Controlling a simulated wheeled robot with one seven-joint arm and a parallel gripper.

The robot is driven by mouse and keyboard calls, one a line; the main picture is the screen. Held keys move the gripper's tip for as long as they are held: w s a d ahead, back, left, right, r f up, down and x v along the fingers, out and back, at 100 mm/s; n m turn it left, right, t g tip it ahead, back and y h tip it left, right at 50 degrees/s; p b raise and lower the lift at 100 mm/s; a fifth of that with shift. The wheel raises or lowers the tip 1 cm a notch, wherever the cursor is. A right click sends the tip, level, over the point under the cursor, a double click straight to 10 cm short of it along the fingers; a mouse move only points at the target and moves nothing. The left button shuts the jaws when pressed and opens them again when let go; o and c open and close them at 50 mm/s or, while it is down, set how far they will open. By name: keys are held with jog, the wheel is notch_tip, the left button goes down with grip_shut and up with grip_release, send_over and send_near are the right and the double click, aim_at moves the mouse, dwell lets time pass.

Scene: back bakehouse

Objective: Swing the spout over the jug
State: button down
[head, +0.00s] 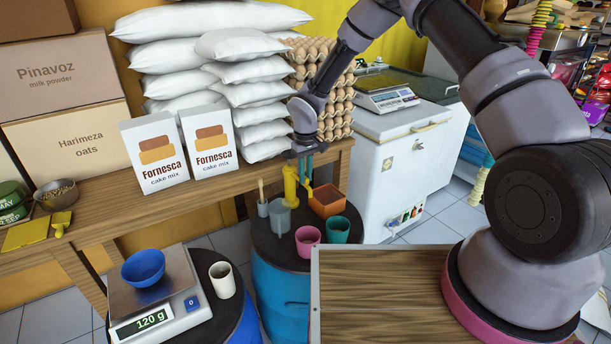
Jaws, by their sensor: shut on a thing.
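A yellow dispenser post (290,186) stands on the dark round top of a blue drum (278,285). A short yellow spout (308,191) shows at its right, near the orange square container. The grey-blue jug (279,217) stands just in front of the post, to its left, and its opening looks clear of the spout. My gripper (304,175), with teal fingers, reaches down from above beside the post and is shut on the spout. The fingers partly hide where spout and post join.
The orange container (326,201), a pink cup (307,240), a green cup (337,230) and a small pot with a brush (262,208) crowd the drum top. Cake mix boxes (207,142) and egg trays (336,105) stand behind. A scale (172,317) with a blue bowl (143,267) is at front left.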

jog(key=shift+a, duration=0.15)
jog(key=s+a+m, duration=0.1)
jog(key=a+m, duration=0.6)
jog(key=m, duration=0.2)
jog(key=shift+s+a, duration=0.3)
jog(key=shift+s, duration=0.05)
dwell(0.3)
jog(key=c, duration=0.8)
grip_release()
jog(key=shift+r, duration=0.1)
